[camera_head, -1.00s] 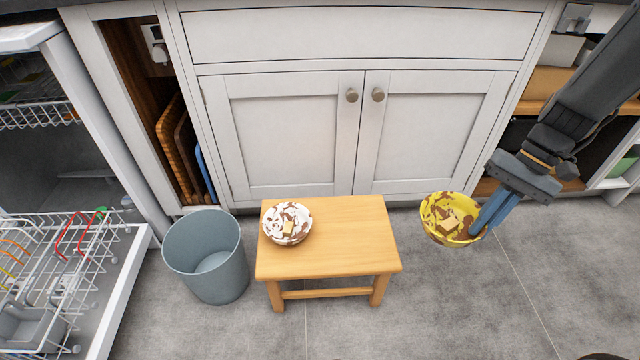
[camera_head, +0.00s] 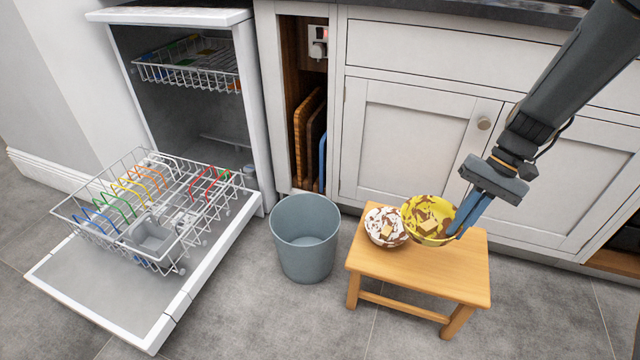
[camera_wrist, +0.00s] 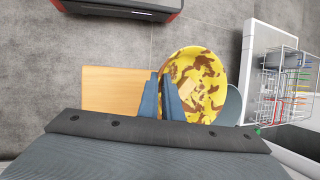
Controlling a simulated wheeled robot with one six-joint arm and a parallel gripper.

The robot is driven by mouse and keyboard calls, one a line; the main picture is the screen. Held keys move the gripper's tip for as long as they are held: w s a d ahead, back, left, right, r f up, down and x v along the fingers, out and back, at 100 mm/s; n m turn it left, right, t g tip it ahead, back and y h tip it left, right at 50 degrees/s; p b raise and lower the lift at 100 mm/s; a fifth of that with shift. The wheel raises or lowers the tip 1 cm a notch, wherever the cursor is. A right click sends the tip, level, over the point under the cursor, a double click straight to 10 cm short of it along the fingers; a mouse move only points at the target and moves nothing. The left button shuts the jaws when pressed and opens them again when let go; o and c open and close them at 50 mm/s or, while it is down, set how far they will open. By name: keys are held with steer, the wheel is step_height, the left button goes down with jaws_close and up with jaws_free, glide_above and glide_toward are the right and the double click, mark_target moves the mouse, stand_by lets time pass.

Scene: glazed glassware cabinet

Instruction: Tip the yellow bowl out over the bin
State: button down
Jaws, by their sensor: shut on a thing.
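The yellow bowl (camera_head: 428,216) has brown smears and a tan chunk inside. My gripper (camera_head: 462,224) is shut on its right rim and holds it roughly upright. In the head view the bowl appears over the stool, beside the white bowl; its exact height is hard to tell. In the wrist view the yellow bowl (camera_wrist: 196,86) is at the fingertips (camera_wrist: 166,100), hiding most of the bin (camera_wrist: 232,104). The grey bin (camera_head: 304,238) stands on the floor left of the stool, and its visible inside looks empty.
A white bowl (camera_head: 384,228) with brown smears and a tan chunk stands on the wooden stool (camera_head: 455,272). The open dishwasher (camera_head: 180,110) with its lower rack (camera_head: 150,205) pulled out is at the left. Closed cupboard doors (camera_head: 410,140) stand behind the stool.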

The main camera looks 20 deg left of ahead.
mark_target(423, 203)
steer(key=shift+m, duration=0.3)
steer(key=w+a, duration=0.2)
steer(key=w+a+f, duration=0.1)
steer(key=w+a, duration=0.1)
steer(key=a, duration=0.1)
steer(key=w+a+f, duration=0.1)
steer(key=w+a, duration=0.2)
steer(key=shift+f+b, duration=0.25)
steer(key=shift+b, duration=0.05)
steer(key=w+a+f+t+b, duration=0.1)
steer(key=w+a+f+t, duration=0.1)
steer(key=a, duration=0.7)
steer(key=w+a+f+t+b, duration=0.2)
steer(key=a+f, duration=0.1)
steer(key=a, duration=0.6)
steer(key=w+a+f+t+b, duration=0.1)
steer(key=w+a+f+t, duration=0.1)
steer(key=a, duration=0.7)
steer(key=shift+w+a+f+m+t+b, duration=0.35)
steer(key=shift+w+f, duration=0.2)
steer(key=shift+f, duration=0.3)
steer(key=t+b, duration=0.1)
steer(key=b, duration=0.5)
steer(key=f+t+b, duration=0.1)
steer(key=t+b, duration=0.1)
steer(key=b, duration=0.4)
steer(key=shift+s+f, duration=0.2)
steer(key=shift+s, duration=0.05)
